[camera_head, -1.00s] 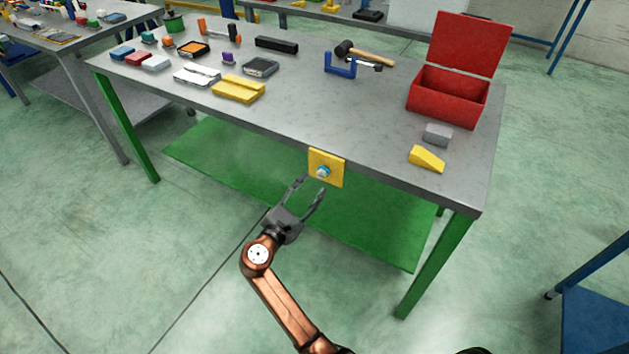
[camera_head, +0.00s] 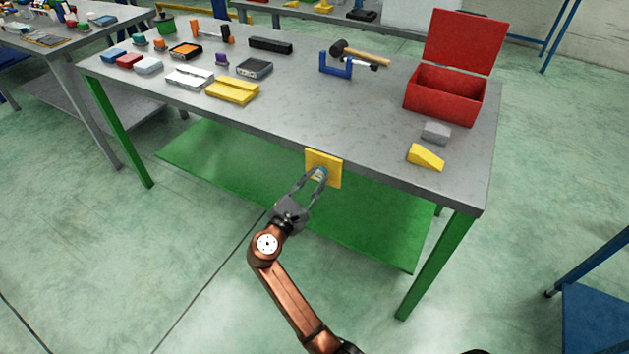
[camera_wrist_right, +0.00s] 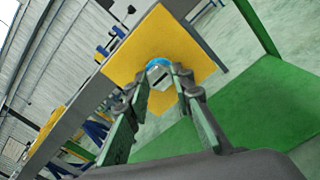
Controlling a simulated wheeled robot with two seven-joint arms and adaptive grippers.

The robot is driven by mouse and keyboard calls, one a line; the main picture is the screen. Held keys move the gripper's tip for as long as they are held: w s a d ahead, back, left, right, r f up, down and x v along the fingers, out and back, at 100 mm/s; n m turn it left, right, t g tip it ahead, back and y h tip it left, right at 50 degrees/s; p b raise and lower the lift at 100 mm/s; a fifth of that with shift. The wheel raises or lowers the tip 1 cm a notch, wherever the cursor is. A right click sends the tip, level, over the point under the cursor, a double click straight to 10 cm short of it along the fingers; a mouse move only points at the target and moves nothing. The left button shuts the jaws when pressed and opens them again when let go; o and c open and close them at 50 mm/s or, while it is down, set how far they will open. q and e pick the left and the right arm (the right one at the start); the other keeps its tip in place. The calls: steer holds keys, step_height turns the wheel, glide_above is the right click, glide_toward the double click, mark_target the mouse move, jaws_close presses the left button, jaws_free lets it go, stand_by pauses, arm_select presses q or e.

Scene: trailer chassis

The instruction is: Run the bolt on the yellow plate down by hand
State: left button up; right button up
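A yellow plate (camera_head: 333,172) is on the front edge of the grey workbench, facing me. A bolt (camera_head: 320,173) with a grey head and a blue ring behind it sticks out of its middle. In the right wrist view the bolt head (camera_wrist_right: 158,76) lies between the fingertips, in front of the yellow plate (camera_wrist_right: 190,48). My right gripper (camera_head: 317,176) is drawn in on the bolt, one finger on each side, and appears to touch it. Its fingers also show in the right wrist view (camera_wrist_right: 160,82). My left gripper is out of view.
On the workbench (camera_head: 300,110) stand an open red box (camera_head: 440,97), a yellow wedge (camera_head: 426,157), a grey block (camera_head: 436,131), a blue bracket (camera_head: 335,66) and a hammer (camera_head: 360,53). A green lower shelf (camera_head: 370,225) lies under the top.

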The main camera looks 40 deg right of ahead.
jaws_close()
steer(key=shift+m, duration=0.3)
